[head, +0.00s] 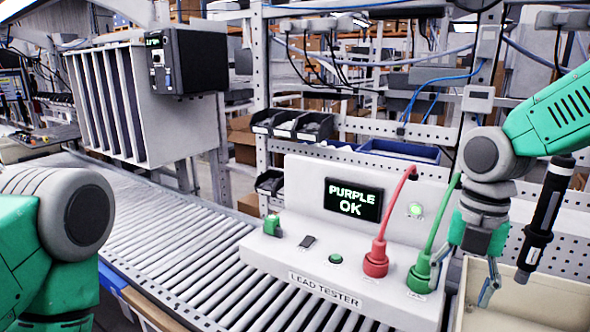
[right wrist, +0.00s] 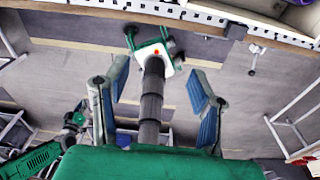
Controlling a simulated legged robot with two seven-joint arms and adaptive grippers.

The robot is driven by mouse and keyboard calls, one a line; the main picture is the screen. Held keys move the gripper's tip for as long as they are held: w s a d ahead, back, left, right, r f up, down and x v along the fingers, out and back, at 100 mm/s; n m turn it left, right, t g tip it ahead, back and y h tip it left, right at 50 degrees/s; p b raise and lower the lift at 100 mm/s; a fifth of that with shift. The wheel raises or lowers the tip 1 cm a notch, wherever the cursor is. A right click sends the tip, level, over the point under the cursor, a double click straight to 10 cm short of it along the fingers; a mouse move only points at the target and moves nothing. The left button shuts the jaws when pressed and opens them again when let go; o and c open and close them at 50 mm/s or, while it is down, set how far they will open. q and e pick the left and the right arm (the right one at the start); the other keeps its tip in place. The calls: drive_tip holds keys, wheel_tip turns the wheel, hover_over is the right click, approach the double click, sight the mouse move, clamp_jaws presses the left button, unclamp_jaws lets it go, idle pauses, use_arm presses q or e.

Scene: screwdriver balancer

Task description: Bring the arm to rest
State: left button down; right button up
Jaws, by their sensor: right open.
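My right arm comes in from the right in the head view and points down. My right gripper (head: 466,272) is open by the right end of the lead tester, above the near left side of a cream bin. In the right wrist view my right gripper (right wrist: 157,78) has its blue-padded fingers spread, with nothing gripped. A dark ringed cylinder shows between the fingers there; I cannot tell what it is or how far away. A black screwdriver (head: 546,215) with white bands hangs tilted to the right of the gripper, apart from it. My left arm shows at the left edge; its gripper is out of view.
The white lead tester (head: 290,262) stands beside the roller conveyor (head: 190,235); its screen (head: 352,203) reads "PURPLE OK". A red plug (head: 376,258) and a green plug (head: 419,277) stand in it, with leads rising. The cream bin (head: 545,302) lies at lower right.

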drive_tip(key=s+f+m, duration=0.4)
drive_tip(key=f+m, duration=0.1)
drive_tip(key=f, duration=0.3)
drive_tip(key=s+a+f+m+y, duration=0.1)
drive_tip(key=s+f+m, duration=0.3)
drive_tip(key=f+m, duration=0.3)
drive_tip(key=s+f+m, duration=0.3)
drive_tip(key=f+m, duration=0.1)
drive_tip(key=f, duration=0.6)
drive_tip(key=s+d+f+m+h, duration=0.1)
drive_tip(key=s+d+f+m, duration=0.1)
drive_tip(key=s+f+m, duration=0.4)
drive_tip(key=s+d+f+m+h, duration=0.1)
drive_tip(key=s+d+f+m, duration=0.2)
drive_tip(key=s+m, duration=0.6)
wheel_tip(320, 180, down, 17)
drive_tip(key=w+a+n+t+b, duration=0.1)
drive_tip(key=w+n+b, duration=0.1)
drive_tip(key=b, duration=1.6)
drive_tip(key=shift+w+a+n, duration=0.15)
drive_tip(key=shift+a+n, duration=0.05)
drive_tip(key=shift+n, duration=0.1)
drive_tip(key=shift+r, duration=0.1)
